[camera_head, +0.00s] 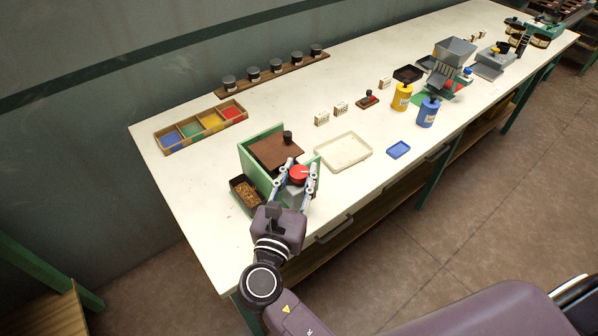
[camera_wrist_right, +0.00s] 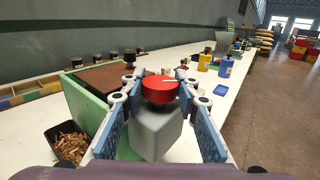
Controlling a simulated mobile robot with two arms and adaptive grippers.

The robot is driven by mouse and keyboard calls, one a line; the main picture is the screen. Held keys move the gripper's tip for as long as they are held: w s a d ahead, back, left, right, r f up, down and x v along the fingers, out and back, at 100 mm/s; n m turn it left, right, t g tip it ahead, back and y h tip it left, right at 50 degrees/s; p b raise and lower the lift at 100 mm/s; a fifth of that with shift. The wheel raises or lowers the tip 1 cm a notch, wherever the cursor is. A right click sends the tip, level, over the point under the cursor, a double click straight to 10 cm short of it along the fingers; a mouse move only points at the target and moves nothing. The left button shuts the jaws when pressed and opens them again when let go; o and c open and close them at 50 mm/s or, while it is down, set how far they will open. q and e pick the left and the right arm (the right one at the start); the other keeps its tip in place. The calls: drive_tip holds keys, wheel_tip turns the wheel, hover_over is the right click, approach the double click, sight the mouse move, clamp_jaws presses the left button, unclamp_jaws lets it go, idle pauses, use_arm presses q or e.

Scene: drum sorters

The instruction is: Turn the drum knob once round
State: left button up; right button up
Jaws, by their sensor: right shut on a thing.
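The red drum knob (camera_head: 299,174) sits on top of a grey block on the near right side of the green sorter box (camera_head: 246,158). It also shows in the right wrist view (camera_wrist_right: 160,90), with a white line on its top pointing right. My right gripper (camera_head: 300,169) reaches over the grey block (camera_wrist_right: 156,132) with one finger on each side of the knob, shut on it. The knob's sides are partly hidden by the fingers. A brown lid (camera_head: 274,150) with a dark handle covers the box. My left gripper is not in view.
A dark tray of brown bits (camera_head: 239,183) stands left of the box. A cream tray (camera_head: 343,139) lies close on its right, then a small blue tray (camera_head: 398,149). A four-colour tray (camera_head: 160,147) and jars on a rack (camera_head: 329,55) stand behind.

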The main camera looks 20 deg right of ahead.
idle(0.4)
drive_tip(key=o, duration=1.2)
